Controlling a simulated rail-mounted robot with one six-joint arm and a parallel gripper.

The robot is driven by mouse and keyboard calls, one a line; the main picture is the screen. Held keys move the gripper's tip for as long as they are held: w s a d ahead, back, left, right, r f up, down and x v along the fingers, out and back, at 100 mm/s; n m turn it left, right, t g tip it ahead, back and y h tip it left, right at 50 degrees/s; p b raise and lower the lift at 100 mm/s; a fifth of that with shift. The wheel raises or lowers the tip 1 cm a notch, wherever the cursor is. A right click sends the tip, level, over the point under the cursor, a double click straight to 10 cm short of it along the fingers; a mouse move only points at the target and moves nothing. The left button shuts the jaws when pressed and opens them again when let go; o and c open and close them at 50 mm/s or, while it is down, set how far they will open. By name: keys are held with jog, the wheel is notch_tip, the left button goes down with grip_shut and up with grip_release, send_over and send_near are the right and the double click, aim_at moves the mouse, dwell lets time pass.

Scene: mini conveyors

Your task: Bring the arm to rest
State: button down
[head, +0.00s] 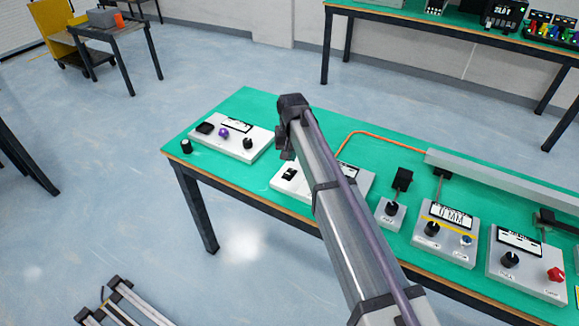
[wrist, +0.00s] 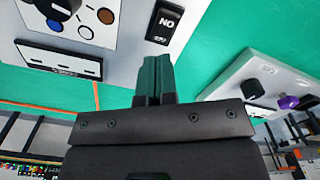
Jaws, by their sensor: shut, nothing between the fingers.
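My arm reaches across the head view, and my gripper (head: 286,154) hangs at its far end, partly hidden, over the green bench near a white control box (head: 284,186). In the wrist view my gripper (wrist: 154,62) has its two dark fingers together with nothing between them. The fingertips appear just below a black rocker switch (wrist: 168,22) marked "NO" on that box. I cannot tell whether they touch the box.
The green bench (head: 405,148) carries another white box (head: 232,143) with a purple knob, a loose black knob (head: 186,146), and grey panels (head: 446,232) to the right. An orange cable (head: 372,133) runs to a long grey rail (head: 480,173). Open floor lies left.

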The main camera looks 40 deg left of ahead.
notch_tip(320, 180, up, 3)
jog(key=shift+f+p, duration=0.1)
jog(key=shift+p, duration=0.9)
jog(key=shift+f, duration=0.1)
jog(key=s+d+r+m+p, duration=0.1)
jog(key=s+d+r+m, duration=0.1)
jog(key=d, duration=1.8)
jog(key=s+d+r+m+p, duration=0.1)
jog(key=s+d+m+p, duration=0.1)
jog(key=d, duration=1.9)
jog(key=s+d+r+m+p, duration=0.2)
jog(key=s+d+m, duration=0.1)
jog(key=d, duration=1.7)
jog(key=shift+s+d+r+m, duration=0.3)
jog(key=shift+s, duration=0.35)
